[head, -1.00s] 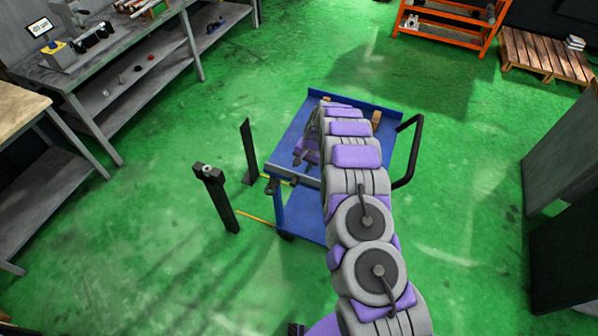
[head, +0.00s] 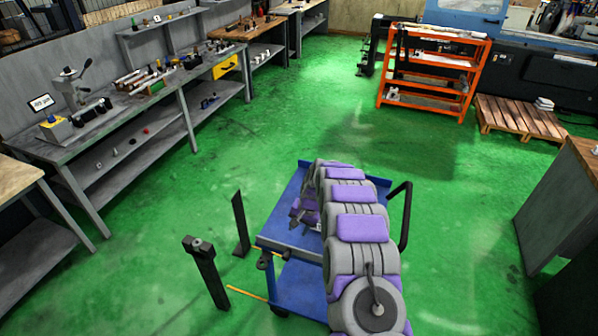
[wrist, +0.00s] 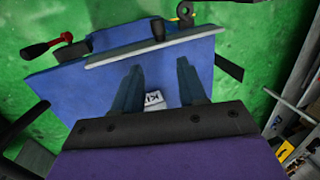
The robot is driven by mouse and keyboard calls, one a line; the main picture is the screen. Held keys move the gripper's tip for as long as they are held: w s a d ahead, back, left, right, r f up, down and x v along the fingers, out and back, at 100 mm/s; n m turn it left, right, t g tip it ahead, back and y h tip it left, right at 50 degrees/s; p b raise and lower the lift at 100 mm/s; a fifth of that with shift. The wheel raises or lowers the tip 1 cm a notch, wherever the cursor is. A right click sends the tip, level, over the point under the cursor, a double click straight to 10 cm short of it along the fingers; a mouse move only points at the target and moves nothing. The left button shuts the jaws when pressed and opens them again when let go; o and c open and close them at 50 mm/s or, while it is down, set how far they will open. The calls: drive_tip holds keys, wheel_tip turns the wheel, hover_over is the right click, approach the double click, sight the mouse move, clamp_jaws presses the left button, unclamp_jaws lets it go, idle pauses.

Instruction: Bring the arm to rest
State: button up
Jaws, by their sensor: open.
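My arm stretches over the blue cart (head: 285,235) in the head view, with its far end bent down above the cart top. My gripper (wrist: 158,78) shows in the wrist view with its two dark fingers apart and nothing between the tips. In the head view my gripper (head: 305,212) is small and partly hidden by the arm. A small white item with dark lettering (wrist: 152,99) shows between the fingers, against the blue cart surface. I cannot tell how far above it the fingers are.
Two dark posts (head: 205,272) stand left of the cart, and its black handle (head: 404,215) is on the right. A long grey workbench (head: 115,115) runs along the left. An orange rack (head: 432,75) and a wooden pallet (head: 515,118) stand behind. Green floor between is clear.

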drive_tip(key=s+d+r+n+g+b, duration=0.1)
drive_tip(key=s+d+r+n+b, duration=0.15)
drive_tip(key=s+r, duration=0.7)
drive_tip(key=s+d+r+n+b, duration=0.1)
drive_tip(key=s+d+r+b, duration=0.15)
drive_tip(key=s+r, duration=0.65)
drive_tip(key=s+d+h+b, duration=0.1)
drive_tip(key=s+d+b, duration=0.2)
drive_tip(key=s, duration=1.3)
drive_tip(key=s+d+f+g+h+b, duration=0.1)
drive_tip(key=s+d, duration=0.5)
drive_tip(key=s, duration=1)
drive_tip(key=shift+s+h+b, duration=0.3)
drive_tip(key=shift+h+b, duration=0.2)
drive_tip(key=shift+b, duration=0.7)
drive_tip(key=shift+d+n, duration=0.1)
drive_tip(key=shift+n, duration=0.15)
